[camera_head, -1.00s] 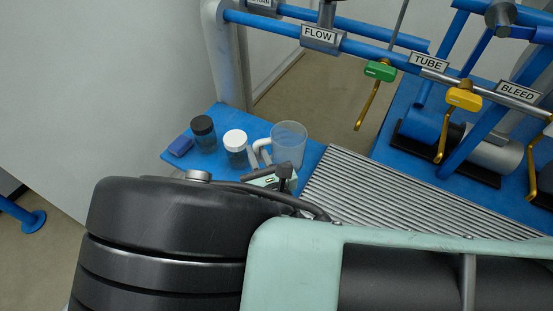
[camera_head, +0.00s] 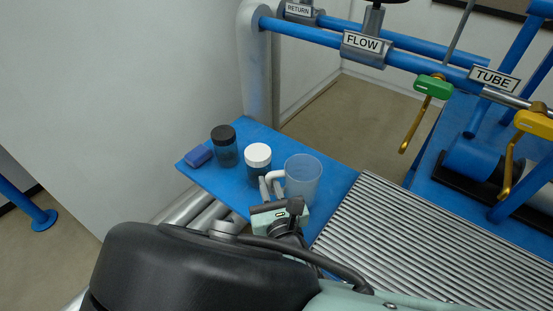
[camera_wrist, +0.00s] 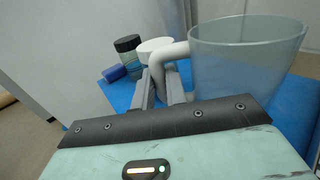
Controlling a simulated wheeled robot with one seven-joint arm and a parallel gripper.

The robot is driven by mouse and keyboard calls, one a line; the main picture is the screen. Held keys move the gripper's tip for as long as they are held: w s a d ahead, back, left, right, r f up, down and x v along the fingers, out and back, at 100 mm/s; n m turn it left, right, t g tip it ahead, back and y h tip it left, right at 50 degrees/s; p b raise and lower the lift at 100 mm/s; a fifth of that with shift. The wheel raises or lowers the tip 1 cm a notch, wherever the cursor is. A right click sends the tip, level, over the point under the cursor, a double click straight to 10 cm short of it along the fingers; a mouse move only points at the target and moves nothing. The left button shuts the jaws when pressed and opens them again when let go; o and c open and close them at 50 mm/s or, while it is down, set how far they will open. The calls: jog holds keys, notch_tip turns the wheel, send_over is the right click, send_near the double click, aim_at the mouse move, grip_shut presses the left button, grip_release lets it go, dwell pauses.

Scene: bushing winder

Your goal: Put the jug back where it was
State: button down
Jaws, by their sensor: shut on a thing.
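The jug (camera_head: 304,180) is a clear, bluish see-through vessel with a white handle on its left side. It stands upright at the right part of the blue shelf (camera_head: 340,178). My gripper (camera_head: 270,188) is shut on the jug's white handle. In the wrist view the two fingers (camera_wrist: 163,88) lie on either side of the lower handle, and the jug (camera_wrist: 240,62) rises to their right. The jug's base is partly hidden, so I cannot tell whether it touches the shelf.
A white-lidded jar (camera_head: 258,164) stands just left of the jug's handle. A black-lidded jar (camera_head: 224,146) and a blue block (camera_head: 198,156) are farther left. A ribbed grey surface (camera_head: 410,225) lies to the right. Blue pipes with FLOW (camera_head: 362,43) and TUBE (camera_head: 494,79) labels run behind.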

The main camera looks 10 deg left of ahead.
notch_tip(320, 180, down, 3)
jog(key=shift+r+b, duration=0.1)
jog(key=shift+b, duration=0.95)
jog(key=shift+r, duration=0.1)
jog(key=c, duration=1.4)
grip_release()
jog(key=shift+c, duration=0.2)
